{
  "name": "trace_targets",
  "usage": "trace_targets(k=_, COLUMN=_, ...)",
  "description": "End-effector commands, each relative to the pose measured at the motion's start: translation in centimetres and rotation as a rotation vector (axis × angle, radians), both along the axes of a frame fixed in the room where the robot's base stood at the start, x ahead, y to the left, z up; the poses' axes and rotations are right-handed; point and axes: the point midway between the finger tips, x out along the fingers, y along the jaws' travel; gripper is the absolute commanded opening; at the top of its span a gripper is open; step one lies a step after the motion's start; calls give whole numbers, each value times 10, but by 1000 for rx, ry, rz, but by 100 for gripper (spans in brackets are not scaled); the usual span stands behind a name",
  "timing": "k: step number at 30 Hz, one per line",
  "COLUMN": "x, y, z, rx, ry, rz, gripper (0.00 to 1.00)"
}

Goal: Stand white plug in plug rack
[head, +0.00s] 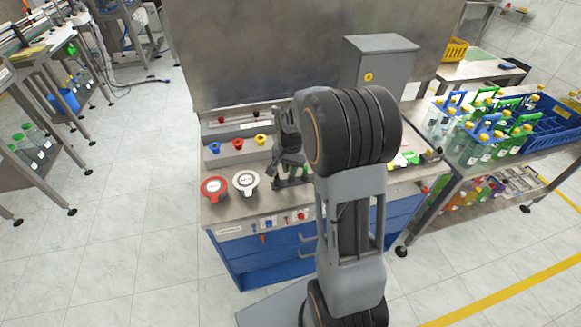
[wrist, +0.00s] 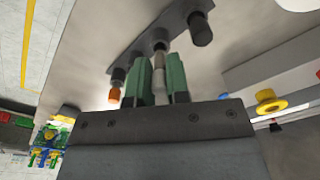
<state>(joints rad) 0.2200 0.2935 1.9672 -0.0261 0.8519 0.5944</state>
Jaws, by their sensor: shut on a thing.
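My gripper (wrist: 160,62) has two green fingers, shut on the white plug (wrist: 159,72), whose pale body shows between them in the wrist view. The plug rack (wrist: 134,54) is a dark grey strip on the bench. The plug's far end meets a dark round spot on the rack; I cannot tell if it is seated. A black plug (wrist: 201,30) stands on one side and an orange plug (wrist: 115,95) with a dark part on the other. In the head view my gripper (head: 291,172) is low over the bench, and my arm partly hides the rack.
A red-rimmed dial (head: 214,188) and a white dial (head: 246,183) lie left of my gripper. Behind is a grey box with blue, red and yellow knobs (head: 260,140). A grey cabinet (head: 385,62) stands at the back. Bottle crates fill the right table.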

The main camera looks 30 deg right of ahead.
Motion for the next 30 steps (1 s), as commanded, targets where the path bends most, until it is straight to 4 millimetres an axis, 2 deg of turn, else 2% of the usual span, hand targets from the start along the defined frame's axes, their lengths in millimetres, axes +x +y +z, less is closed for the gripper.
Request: trace_targets(k=30, x=0, y=0, z=-22, rx=0, ry=0, rz=0, gripper=0)
